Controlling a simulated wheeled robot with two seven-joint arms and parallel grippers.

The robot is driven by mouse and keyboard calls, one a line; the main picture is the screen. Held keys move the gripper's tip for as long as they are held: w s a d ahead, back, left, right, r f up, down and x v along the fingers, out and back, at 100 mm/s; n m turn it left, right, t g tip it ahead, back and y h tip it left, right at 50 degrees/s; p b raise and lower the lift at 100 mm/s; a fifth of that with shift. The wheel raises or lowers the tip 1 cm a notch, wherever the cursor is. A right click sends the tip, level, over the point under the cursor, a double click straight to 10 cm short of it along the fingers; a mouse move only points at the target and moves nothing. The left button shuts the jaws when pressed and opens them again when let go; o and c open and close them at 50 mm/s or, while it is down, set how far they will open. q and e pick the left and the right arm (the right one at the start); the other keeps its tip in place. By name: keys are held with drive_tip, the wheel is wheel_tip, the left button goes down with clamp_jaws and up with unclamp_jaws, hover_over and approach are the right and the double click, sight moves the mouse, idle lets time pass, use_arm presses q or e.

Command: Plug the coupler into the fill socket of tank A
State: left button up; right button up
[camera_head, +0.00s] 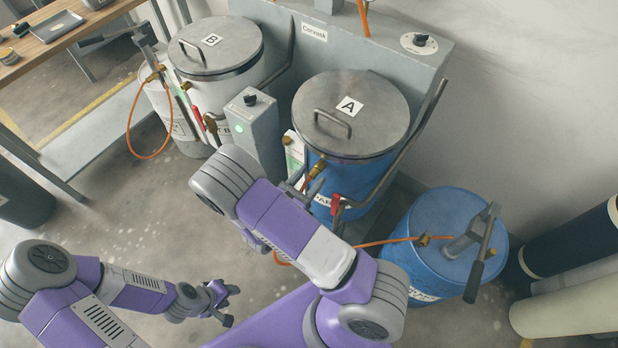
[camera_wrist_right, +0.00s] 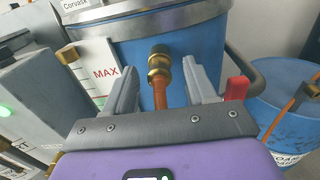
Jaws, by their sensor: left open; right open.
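Tank A (camera_head: 345,178) is blue with a grey lid marked A. In the right wrist view, the brass coupler (camera_wrist_right: 159,64) is on the end of an orange hose (camera_wrist_right: 160,95). It lines up with a dark brass fitting (camera_wrist_right: 159,49) on the tank's wall and appears to touch it. I cannot tell whether it is locked in. The coupler also shows in the head view (camera_head: 318,167). My right gripper (camera_wrist_right: 158,80) is open, its fingers on either side of the coupler and hose with gaps. My left gripper (camera_head: 224,301) is open and empty above the floor, far from the tank.
A red-handled valve (camera_wrist_right: 237,88) is right of the right gripper. A grey control box (camera_head: 250,125) and a MAX level gauge (camera_wrist_right: 97,70) stand to its left. Tank B (camera_head: 215,75) is further left. A blue drum (camera_head: 420,262) with a pump and orange hose stands right.

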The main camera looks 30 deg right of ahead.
sight(305, 183)
drive_tip(key=v, duration=0.7)
drive_tip(key=shift+s+a, duration=0.1)
drive_tip(key=shift+a, duration=0.15)
